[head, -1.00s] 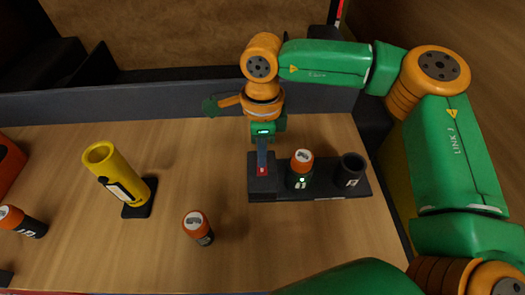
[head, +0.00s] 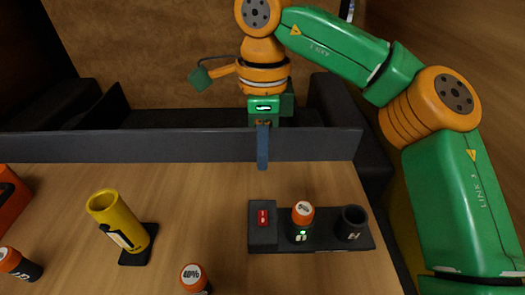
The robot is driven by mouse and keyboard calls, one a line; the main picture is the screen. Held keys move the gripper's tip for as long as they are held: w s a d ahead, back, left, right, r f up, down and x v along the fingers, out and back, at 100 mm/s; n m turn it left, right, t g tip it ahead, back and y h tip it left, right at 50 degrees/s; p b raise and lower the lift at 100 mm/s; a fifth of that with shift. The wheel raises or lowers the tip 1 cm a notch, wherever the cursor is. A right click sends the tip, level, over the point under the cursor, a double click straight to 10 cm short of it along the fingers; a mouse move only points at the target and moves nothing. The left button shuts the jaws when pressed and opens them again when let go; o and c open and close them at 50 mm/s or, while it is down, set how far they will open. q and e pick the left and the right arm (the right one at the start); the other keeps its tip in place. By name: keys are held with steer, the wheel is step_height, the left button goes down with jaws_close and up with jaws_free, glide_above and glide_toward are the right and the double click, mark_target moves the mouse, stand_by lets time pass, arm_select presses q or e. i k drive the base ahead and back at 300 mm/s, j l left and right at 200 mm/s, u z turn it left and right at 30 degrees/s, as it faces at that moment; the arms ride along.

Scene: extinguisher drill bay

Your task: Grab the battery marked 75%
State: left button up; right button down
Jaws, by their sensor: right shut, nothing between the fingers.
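Three batteries with orange caps and dark bodies show. One battery (head: 302,222) stands upright in the black charger dock (head: 330,245), with a green light on its front; its cap figure is too small to read. A second battery (head: 194,278) stands on the table at the bottom, its cap seeming to read 40%. A third battery (head: 18,264) lies tilted at the lower left, its charge mark unreadable. My right gripper (head: 263,163) is shut and empty, pointing down above and behind the dock's red switch (head: 263,218). My left gripper is out of view.
The dock's right socket (head: 352,222) looks empty. A yellow tube (head: 118,222) leans on a black base at the left. An orange object (head: 10,198) is at the left edge. A dark ledge (head: 180,146) runs along the table's back. The middle of the table is clear.

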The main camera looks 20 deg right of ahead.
mark_target(12, 261)
steer(key=k+l, duration=0.75)
steer(key=k, duration=0.1)
